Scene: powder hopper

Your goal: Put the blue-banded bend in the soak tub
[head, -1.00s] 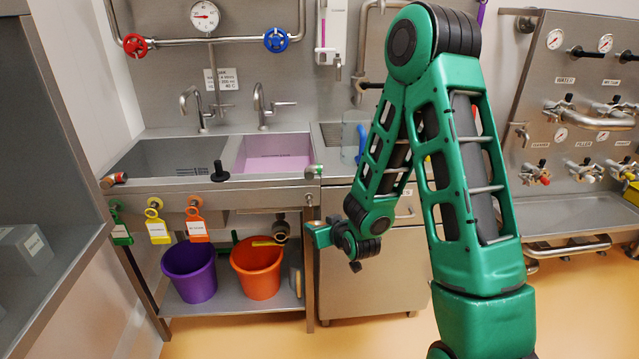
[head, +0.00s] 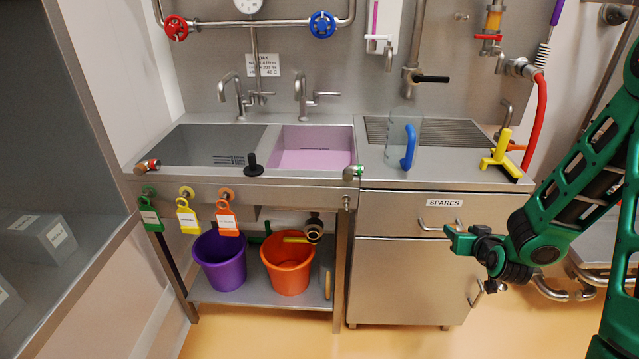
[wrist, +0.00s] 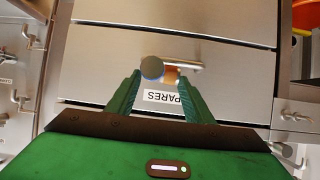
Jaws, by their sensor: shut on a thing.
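My gripper (wrist: 160,80) is shut on a small pipe piece, which I take as the blue-banded bend (wrist: 152,68). In the wrist view it shows a grey round end with a thin blue edge and a coppery part behind. In the head view my gripper (head: 462,238) is in front of the spares drawer, below counter height; the held piece is not clear there. The soak tub (head: 312,159) is the right-hand sink basin, with pink liquid, up and to the left of my gripper. A soak notice (head: 264,65) hangs above.
A red-banded bend (head: 147,166) and a green-banded one (head: 353,172) lie on the sink's front ledge, beside a black plug (head: 253,166). A clear jug (head: 405,140) and yellow stand (head: 498,150) are on the counter. A cabinet stands at left.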

